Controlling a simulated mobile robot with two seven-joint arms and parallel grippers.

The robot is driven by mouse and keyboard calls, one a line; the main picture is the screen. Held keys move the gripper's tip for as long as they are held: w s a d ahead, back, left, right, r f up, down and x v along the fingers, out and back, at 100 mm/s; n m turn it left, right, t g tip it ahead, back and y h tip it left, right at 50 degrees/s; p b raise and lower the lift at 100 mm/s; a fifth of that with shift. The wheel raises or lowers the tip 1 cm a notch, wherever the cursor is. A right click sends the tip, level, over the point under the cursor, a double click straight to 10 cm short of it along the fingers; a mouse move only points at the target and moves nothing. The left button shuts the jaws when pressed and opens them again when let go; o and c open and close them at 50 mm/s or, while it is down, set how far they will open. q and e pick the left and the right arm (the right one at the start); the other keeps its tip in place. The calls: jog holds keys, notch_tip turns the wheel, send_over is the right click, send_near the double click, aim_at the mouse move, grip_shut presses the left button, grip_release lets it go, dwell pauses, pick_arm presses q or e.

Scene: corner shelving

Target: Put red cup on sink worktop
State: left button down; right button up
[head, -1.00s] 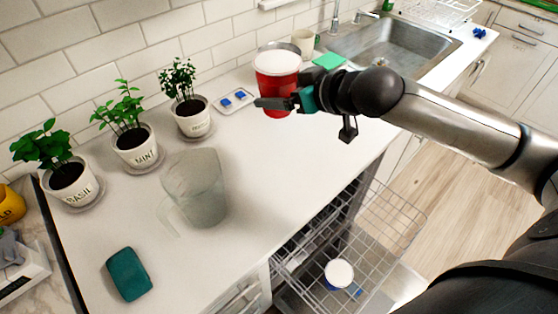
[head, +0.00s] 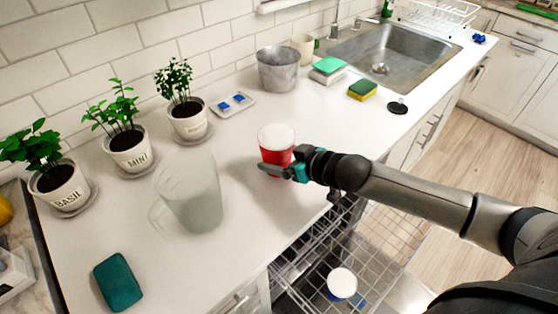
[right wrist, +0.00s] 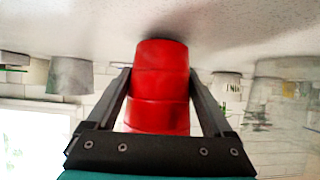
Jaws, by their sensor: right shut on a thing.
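The red cup (head: 275,157), with a white inside, is upright at the front part of the white worktop (head: 262,225), left of the sink (head: 392,58). My right gripper (head: 284,171) is shut on its side. In the right wrist view the red cup (right wrist: 160,90) sits between the two fingers, its base at or very near the worktop surface. I cannot tell whether it bears its full weight there. My left gripper is not in view.
A clear pitcher (head: 190,195) stands left of the cup. Potted herbs (head: 128,150) line the wall. A grey metal pot (head: 278,70), a sponge (head: 362,90) and a black disc (head: 397,107) lie towards the sink. An open dishwasher rack (head: 350,255) is below the front edge.

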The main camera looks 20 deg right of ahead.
jog(key=shift+f, duration=0.3)
jog(key=shift+f, duration=0.15)
jog(key=o, duration=1.2)
jog(key=shift+r, duration=0.2)
jog(key=shift+s+r, duration=0.1)
jog(key=shift+p+v, duration=1.55)
jog(key=shift+v, duration=4.35)
